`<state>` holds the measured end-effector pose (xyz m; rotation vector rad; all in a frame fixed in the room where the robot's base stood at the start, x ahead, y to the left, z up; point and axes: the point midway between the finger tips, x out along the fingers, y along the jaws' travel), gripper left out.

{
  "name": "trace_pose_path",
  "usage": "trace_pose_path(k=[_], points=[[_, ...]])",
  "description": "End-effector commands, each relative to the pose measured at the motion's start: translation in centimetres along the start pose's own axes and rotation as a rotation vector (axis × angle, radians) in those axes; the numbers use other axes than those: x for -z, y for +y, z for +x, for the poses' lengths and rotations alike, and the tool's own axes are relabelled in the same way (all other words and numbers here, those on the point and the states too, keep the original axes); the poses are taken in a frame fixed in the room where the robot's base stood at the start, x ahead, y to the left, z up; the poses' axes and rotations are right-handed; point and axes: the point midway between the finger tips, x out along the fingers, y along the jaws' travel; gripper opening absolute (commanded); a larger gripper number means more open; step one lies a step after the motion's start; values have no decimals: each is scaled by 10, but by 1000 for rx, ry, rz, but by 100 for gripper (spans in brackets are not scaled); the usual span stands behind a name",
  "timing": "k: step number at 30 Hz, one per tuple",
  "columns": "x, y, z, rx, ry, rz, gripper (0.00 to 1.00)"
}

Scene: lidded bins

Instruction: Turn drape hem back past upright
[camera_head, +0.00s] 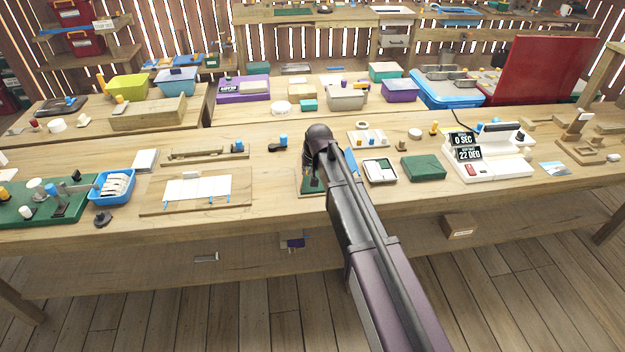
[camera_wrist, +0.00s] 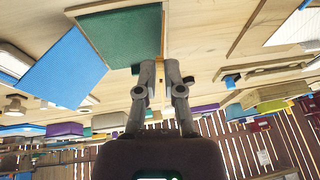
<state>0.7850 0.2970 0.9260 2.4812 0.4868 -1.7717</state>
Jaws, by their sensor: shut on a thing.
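My gripper (camera_head: 314,178) reaches down to a small green-topped board (camera_head: 309,189) near the front of the long workbench. In the wrist view, my gripper's fingers (camera_wrist: 158,70) are close together beside the edge of a green panel (camera_wrist: 120,36) with a wooden rim. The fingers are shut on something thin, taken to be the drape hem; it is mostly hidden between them. I cannot tell its angle. A blue sheet (camera_wrist: 62,66) stands out beside the green panel in the wrist view; a blue sheet (camera_head: 350,162) shows just right of my gripper in the head view.
A tray with white and green pieces (camera_head: 380,171) and a green box (camera_head: 423,167) stand to the right. A white panel on a wooden board (camera_head: 196,188) and a blue basket (camera_head: 113,187) lie to the left. A white device with displays (camera_head: 500,166) is farther right.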

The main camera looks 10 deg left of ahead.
Motion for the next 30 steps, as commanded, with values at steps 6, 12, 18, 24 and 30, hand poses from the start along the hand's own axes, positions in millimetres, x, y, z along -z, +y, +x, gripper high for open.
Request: trace_pose_path(k=[6, 12, 18, 24, 30], points=[[0, -15, 0, -91, -2, -37, 0], [-1, -21, 1, -150, -2, -57, 0], [-1, -21, 1, -156, -1, -58, 0], [-1, -22, 1, -161, -1, -60, 0], [-1, -32, 4, -216, -2, -82, 0]])
